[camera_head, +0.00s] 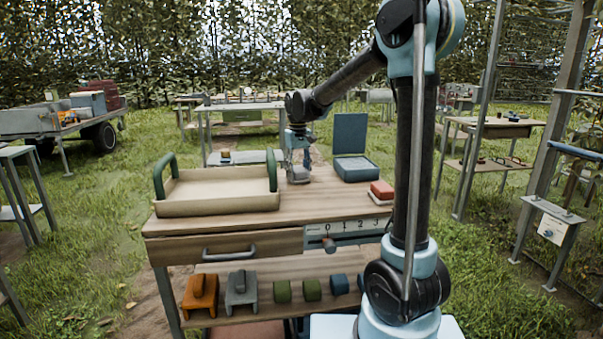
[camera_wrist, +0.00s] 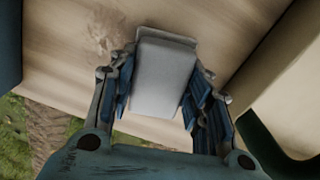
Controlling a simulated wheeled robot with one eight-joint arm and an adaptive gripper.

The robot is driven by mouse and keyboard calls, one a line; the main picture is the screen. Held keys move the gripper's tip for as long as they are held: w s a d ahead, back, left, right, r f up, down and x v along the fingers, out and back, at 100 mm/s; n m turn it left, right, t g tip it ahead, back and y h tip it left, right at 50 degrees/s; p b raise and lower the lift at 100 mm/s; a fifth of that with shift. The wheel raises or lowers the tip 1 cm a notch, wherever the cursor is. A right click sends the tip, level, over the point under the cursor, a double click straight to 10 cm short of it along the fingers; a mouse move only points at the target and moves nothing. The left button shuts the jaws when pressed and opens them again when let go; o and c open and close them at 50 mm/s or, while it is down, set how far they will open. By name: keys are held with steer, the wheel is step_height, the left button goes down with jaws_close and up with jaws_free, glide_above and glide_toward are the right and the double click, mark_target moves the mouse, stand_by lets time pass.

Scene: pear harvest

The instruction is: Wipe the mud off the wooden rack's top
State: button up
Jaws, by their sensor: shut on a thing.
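The wooden rack's top (camera_head: 330,203) carries a tray and a blue box. My gripper (camera_head: 297,158) points down near the back of the top, between these two. It is shut on a grey block (camera_wrist: 163,80), with blue finger pads on both sides of it. The block also shows low at the wood in the head view (camera_head: 298,176); I cannot tell for certain whether it touches. A faint brown mud smear (camera_wrist: 97,32) lies on the pale wood beside the block in the wrist view. No mud is clear in the head view.
The cream tray (camera_head: 217,207) with green handles stands left of my gripper. The open blue box (camera_head: 355,170) stands to the right, with red and white blocks (camera_head: 381,191) nearby. The lower shelf holds orange, grey, green and blue pieces. The top's front middle is clear.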

mark_target(297, 169)
steer(key=shift+s+a+r, duration=0.1)
steer(key=shift+a, duration=0.25)
steer(key=shift+r, duration=3.8)
